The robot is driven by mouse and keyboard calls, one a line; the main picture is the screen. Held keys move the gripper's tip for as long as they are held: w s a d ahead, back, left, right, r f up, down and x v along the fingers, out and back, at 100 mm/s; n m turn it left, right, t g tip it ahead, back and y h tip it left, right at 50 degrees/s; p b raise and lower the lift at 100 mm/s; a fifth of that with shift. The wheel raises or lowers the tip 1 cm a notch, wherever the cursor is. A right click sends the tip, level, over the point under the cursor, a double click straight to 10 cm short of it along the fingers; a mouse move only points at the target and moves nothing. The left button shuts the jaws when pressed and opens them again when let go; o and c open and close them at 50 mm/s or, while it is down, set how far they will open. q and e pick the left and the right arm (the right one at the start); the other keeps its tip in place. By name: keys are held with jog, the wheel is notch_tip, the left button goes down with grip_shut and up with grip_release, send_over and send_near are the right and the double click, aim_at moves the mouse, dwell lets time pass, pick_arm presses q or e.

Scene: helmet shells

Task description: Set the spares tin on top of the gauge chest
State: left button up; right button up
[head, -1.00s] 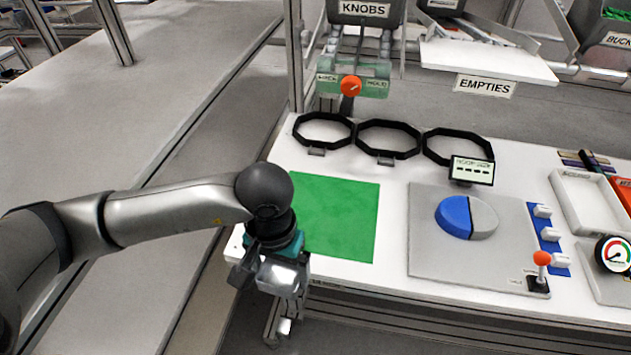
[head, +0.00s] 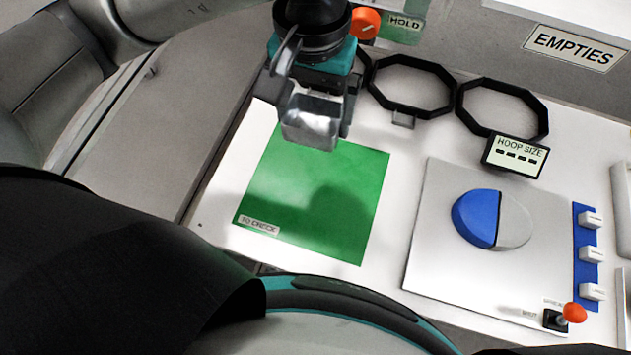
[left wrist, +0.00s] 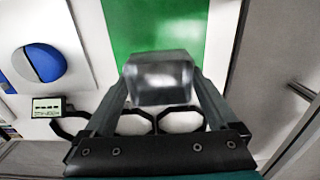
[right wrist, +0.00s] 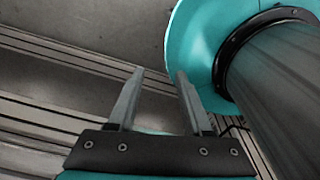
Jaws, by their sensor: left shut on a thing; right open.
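My left gripper (head: 312,105) is shut on a shiny silver tin (head: 308,124), seemingly the spares tin. It holds the tin above the back left part of the green mat. In the left wrist view the tin (left wrist: 160,80) sits between the two fingers of the left gripper (left wrist: 160,88). My right gripper (right wrist: 160,78) is open and empty, with grey floor or structure behind it. It does not show in the head view. I cannot make out the gauge chest in any current view.
The green mat (head: 340,190), labelled TO CHECK, is bare. Black octagonal hoops (head: 410,108) lie behind it. A hoop size display (head: 517,155) stands behind the plate.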

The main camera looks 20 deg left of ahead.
pick_arm(q)
jog(key=shift+s+d+r, duration=0.2)
jog(key=shift+s+r, duration=0.05)
jog(key=shift+r, duration=0.45)
jog(key=shift+s+r, duration=0.2)
jog(key=shift+r, duration=0.05)
jog(key=shift+s+f, duration=0.1)
jog(key=shift+f, duration=0.25)
jog(key=b, duration=0.3)
send_over(315, 187)
notch_tip(315, 187, down, 14)
jog(key=shift+f, duration=0.1)
notch_tip(315, 187, down, 4)
jog(key=shift+b, duration=0.55)
jog(key=shift+f, duration=0.35)
pick_arm(e)
jog(key=f, duration=0.1)
jog(key=d+f, duration=0.1)
jog(key=f, duration=0.1)
jog(key=w+f, duration=0.1)
jog(key=shift+d+f, duration=0.2)
jog(key=shift+d, duration=0.15)
pick_arm(q)
jog(key=shift+f, duration=0.15)
pick_arm(e)
jog(key=shift+f, duration=0.15)
